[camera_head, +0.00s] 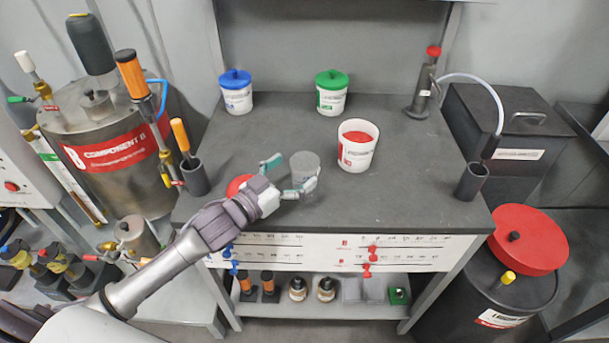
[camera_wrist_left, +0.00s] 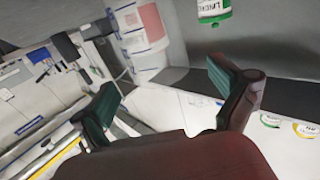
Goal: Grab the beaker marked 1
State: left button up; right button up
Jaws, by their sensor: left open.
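A clear, empty-looking beaker (camera_head: 305,164) stands upright on the dark grey tabletop, left of its middle. No number can be read on it. My left gripper (camera_head: 288,175) reaches in from the left, its teal-tipped fingers spread and empty. One finger is left of the beaker and the other overlaps its lower part in the head view. I cannot tell whether they touch. In the left wrist view both fingers of the left gripper (camera_wrist_left: 165,80) stand apart, and I cannot make out the beaker there. My right gripper is not in view.
A white tub with red contents (camera_head: 357,150) stands right of the beaker. Blue-lidded (camera_head: 236,96) and green-lidded (camera_head: 331,97) tubs stand at the back. A red lid (camera_head: 238,185) lies partly behind my left gripper.

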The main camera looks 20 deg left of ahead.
aim_at(314, 157)
pick_arm(q)
jog(key=x, duration=0.3)
jog(key=shift+w+d, duration=0.2)
jog(key=shift+w, duration=0.15)
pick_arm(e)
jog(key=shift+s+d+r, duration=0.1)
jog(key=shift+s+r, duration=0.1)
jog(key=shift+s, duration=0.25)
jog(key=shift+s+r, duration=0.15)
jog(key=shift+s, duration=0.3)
pick_arm(q)
jog(key=c, duration=1.2)
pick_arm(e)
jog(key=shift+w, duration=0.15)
pick_arm(q)
jog(key=shift+r, duration=0.1)
